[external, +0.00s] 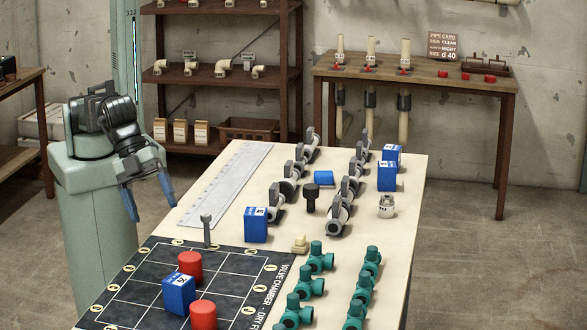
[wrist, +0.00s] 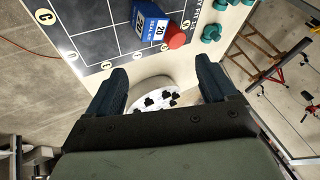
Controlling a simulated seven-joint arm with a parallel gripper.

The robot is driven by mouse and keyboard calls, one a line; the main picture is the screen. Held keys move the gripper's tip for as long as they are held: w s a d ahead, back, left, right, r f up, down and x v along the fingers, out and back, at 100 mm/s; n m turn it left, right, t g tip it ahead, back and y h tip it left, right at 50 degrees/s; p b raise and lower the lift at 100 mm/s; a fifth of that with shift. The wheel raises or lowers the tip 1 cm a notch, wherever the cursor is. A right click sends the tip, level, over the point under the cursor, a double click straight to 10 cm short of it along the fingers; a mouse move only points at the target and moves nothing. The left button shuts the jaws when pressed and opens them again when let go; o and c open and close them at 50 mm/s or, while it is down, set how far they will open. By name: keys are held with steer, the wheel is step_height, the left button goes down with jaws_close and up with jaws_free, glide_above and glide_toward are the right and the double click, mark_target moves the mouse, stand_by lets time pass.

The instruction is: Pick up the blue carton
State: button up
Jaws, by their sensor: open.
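Several blue cartons are in the external view, and I cannot tell which one the task means. One carton (external: 178,295) stands on the black gridded mat (external: 232,286) between two red cylinders. Another carton (external: 256,226) stands on the bare table beyond the mat. Two more, a nearer carton (external: 387,177) and a farther one (external: 391,153), stand at the far right. The wrist view shows a carton (wrist: 150,24) on the mat, marked 20. My gripper (external: 153,212) is open and empty, left of the table and apart from every carton. Its spread fingers (wrist: 162,72) frame the lower wrist view.
Red cylinders (external: 190,267) (external: 203,315) flank the mat's carton closely. Green pipe fittings (external: 312,287) line the right side. Grey pipe parts (external: 338,213), a black fitting (external: 311,198) and an upright grey bolt (external: 207,230) stand beyond. A pale ruled plate (external: 222,185) lies along the left edge.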

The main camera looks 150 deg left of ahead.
steer(key=s+a+f+g, duration=0.2)
steer(key=a, duration=0.7)
steer(key=s+a+f+g, duration=0.1)
steer(key=s+a+g, duration=0.15)
steer(key=a, duration=0.75)
steer(key=g+h, duration=0.1)
steer(key=g, duration=0.1)
glide_toward(256, 225)
steer(key=shift+s+a+r+m, duration=0.15)
steer(key=shift+s+a+r, duration=0.15)
steer(key=shift+s+r, duration=0.3)
steer(key=shift+s+a+r+m, duration=0.15)
steer(key=shift+s+a+r, duration=0.15)
steer(key=shift+s+r, duration=0.25)
steer(key=shift+w+f, duration=0.15)
steer(key=shift+f, duration=6.65)
steer(key=c, duration=1.1)
